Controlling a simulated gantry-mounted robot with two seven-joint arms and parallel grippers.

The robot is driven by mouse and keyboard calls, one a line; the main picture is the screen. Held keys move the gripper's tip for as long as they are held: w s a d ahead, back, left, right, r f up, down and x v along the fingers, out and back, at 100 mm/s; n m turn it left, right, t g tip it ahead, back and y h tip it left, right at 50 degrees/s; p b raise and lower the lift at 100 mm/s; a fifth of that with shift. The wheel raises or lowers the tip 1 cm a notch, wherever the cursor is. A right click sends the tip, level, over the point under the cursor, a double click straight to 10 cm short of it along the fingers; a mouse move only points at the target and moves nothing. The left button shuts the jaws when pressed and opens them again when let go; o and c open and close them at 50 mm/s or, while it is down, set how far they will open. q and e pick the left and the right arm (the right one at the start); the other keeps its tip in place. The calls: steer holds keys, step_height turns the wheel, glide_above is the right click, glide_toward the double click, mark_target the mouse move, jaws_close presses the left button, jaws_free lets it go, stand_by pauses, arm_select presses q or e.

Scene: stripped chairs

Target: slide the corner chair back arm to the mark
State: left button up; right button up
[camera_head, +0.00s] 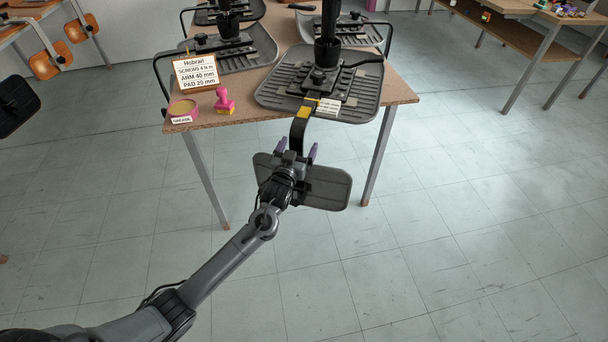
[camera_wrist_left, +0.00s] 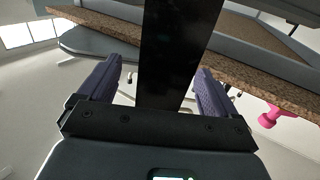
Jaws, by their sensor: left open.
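The corner chair (camera_head: 270,96) lies upside down on the front right of the table. Its black back arm (camera_head: 297,131) comes out past the table's front edge and bends down to a dark back pad (camera_head: 331,190). A yellow mark (camera_head: 304,111) shows where the arm meets the seat, beside a small white label (camera_head: 327,105). My left gripper (camera_head: 297,149) is open, its purple fingers on either side of the back arm. In the left wrist view the arm (camera_wrist_left: 175,50) stands between the fingers with gaps on both sides. The right gripper is out of view.
The table (camera_head: 235,115) holds other upturned chairs (camera_head: 235,50), a sign (camera_head: 196,72) reading "ARM 40 mm, PAD 20 mm", a grease tin (camera_head: 183,108) and a pink stamp (camera_head: 224,101). A dark pad (camera_head: 15,106) shows at the left edge. The floor in front is clear.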

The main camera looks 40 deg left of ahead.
arm_select(q)
steer(key=p+v, duration=0.5)
steer(key=shift+s+d, duration=0.15)
steer(key=shift+s, duration=0.15)
stand_by(0.4)
